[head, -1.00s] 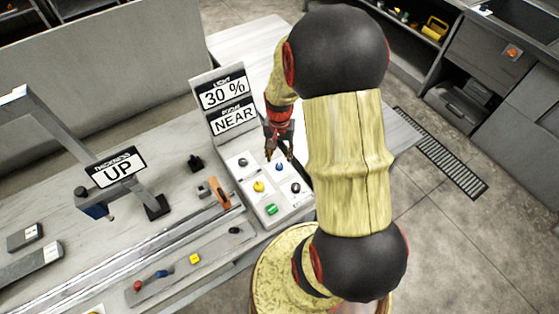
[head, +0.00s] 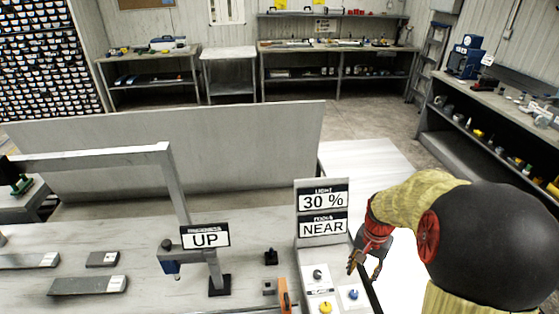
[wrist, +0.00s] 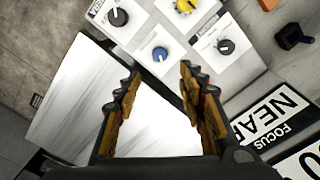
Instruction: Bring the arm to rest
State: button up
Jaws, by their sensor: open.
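My arm (head: 490,240) comes in from the right in the head view, with a black joint and a tan sleeve. My gripper (head: 362,268) hangs beside the right edge of the control panel, pointing down. In the wrist view my gripper (wrist: 157,75) is open, its two fingers apart with nothing between them. The blue knob (wrist: 160,54) shows just beyond the fingertips, apart from them. The blue knob also shows in the head view (head: 353,294).
The sign board (head: 321,240) reads light 30 % and NEAR. A yellow knob (head: 325,307) and black knob (head: 317,274) are on the panel. A post with an UP sign (head: 205,237) stands left. A white table (head: 375,165) lies behind.

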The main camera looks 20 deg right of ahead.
jog(key=s+a+r+n+t+b, duration=0.1)
jog(key=s+a+r+n+t, duration=0.1)
jog(key=a+r+n, duration=0.2)
jog(key=s+a+r+n+t+b, duration=0.1)
jog(key=s+a+r+n, duration=0.2)
jog(key=a+r, duration=0.6)
jog(key=s+a+r+n+t+b, duration=0.1)
jog(key=a+r+n, duration=0.3)
jog(key=a, duration=0.6)
notch_tip(320, 180, up, 3)
jog(key=shift+s+f+n+t, duration=0.1)
jog(key=shift+s+n+t, duration=0.2)
jog(key=shift+s+t, duration=0.55)
